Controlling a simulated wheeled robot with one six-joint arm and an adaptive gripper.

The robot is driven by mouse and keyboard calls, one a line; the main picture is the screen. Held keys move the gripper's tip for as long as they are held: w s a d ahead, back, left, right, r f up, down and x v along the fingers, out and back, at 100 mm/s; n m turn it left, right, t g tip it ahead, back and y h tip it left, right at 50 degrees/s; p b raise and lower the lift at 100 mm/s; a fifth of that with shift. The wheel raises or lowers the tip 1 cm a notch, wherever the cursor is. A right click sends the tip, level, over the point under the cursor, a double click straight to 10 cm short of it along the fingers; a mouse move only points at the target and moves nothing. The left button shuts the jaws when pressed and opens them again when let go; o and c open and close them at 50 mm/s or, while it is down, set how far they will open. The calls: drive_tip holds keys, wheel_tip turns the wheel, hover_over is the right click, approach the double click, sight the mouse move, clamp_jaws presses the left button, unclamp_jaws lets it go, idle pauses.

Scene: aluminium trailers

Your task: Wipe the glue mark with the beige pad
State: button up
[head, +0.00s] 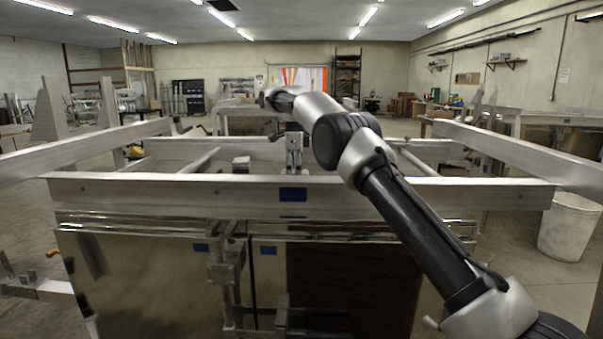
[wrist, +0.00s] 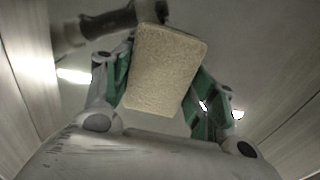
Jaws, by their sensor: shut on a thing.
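The beige pad (wrist: 165,68) is a rough, block-shaped piece in the middle of the wrist view. My gripper (wrist: 160,88) is shut on it, with a green-lined finger on each side. In the head view my gripper (head: 293,155) hangs down above the aluminium trailer frame (head: 130,190), behind its near rail. The pad cannot be made out clearly in the head view. I cannot pick out a glue mark in either view. Whether the pad touches a surface cannot be told.
Blue patches show on the near rail (head: 293,194) and on the shiny panel below (head: 201,247). A small grey block (head: 241,163) sits on the frame left of my gripper. Long side rails flank the frame. A white bin (head: 570,225) stands at right.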

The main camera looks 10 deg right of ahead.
drive_tip(key=shift+w+a, duration=0.15)
drive_tip(key=shift+a, duration=0.55)
drive_tip(key=shift+f, duration=0.1)
drive_tip(key=shift+d, duration=0.15)
drive_tip(key=shift+s+d, duration=0.35)
drive_tip(key=shift+d, duration=1.35)
drive_tip(key=shift+s+d, duration=0.35)
drive_tip(key=shift+d, duration=1.35)
drive_tip(key=shift+s+d, duration=0.35)
drive_tip(key=shift+d, duration=1.5)
drive_tip(key=shift+s, duration=0.6)
drive_tip(key=shift+w+a, duration=0.4)
drive_tip(key=shift+a, duration=1.45)
drive_tip(key=shift+w+a, duration=0.35)
drive_tip(key=shift+a, duration=1.45)
drive_tip(key=shift+w+a, duration=0.4)
drive_tip(key=shift+a, duration=1.45)
drive_tip(key=shift+d, duration=0.1)
